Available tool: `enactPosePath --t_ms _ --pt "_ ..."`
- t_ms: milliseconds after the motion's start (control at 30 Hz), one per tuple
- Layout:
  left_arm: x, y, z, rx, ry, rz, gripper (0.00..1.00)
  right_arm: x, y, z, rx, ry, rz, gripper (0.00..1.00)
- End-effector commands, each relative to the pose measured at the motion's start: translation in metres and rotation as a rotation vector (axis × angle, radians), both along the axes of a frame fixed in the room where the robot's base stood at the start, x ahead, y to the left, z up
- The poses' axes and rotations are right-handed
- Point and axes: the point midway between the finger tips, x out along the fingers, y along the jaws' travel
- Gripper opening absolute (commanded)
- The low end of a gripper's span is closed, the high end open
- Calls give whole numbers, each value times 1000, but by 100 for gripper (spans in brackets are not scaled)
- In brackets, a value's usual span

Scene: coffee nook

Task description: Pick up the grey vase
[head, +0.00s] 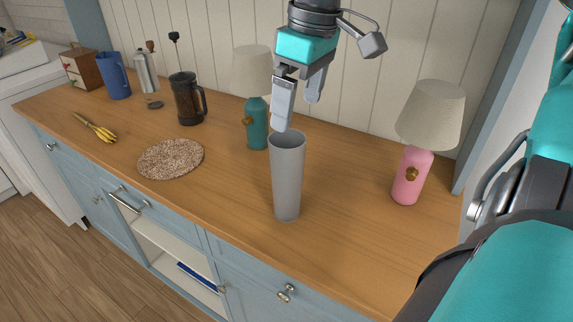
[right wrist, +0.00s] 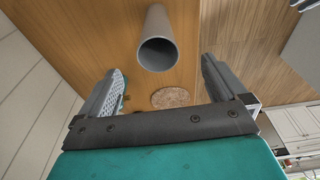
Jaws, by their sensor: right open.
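The grey vase (head: 287,180) is a tall, plain, slightly tapered cylinder. It stands upright on the wooden counter, with its open mouth up. My right gripper (head: 298,113) hangs above the vase's mouth, open and empty. One fingertip overlaps the vase's rim in the head view; I cannot tell whether it touches. In the right wrist view the vase (right wrist: 157,22) shows beyond and between the two spread fingers (right wrist: 163,68), its dark mouth facing the camera. My left gripper is not in view.
A pink lamp (head: 409,178) stands right of the vase, and a teal lamp (head: 257,125) behind it to the left. A round woven mat (head: 170,158) lies left.

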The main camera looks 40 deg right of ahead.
Motion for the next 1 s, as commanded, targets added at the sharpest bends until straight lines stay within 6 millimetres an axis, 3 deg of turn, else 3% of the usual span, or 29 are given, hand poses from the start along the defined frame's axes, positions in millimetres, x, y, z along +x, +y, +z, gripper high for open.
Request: enactPosePath --t_ms 167,500,767,1000 --pt "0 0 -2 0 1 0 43 -1 2 -5 -2 7 2 99" --pt "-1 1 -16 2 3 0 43 8 4 -64 -3 9 1 99" --pt "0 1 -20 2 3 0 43 12 5 -83 -2 6 2 99" --pt "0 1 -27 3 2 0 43 20 6 -117 -3 8 2 99"
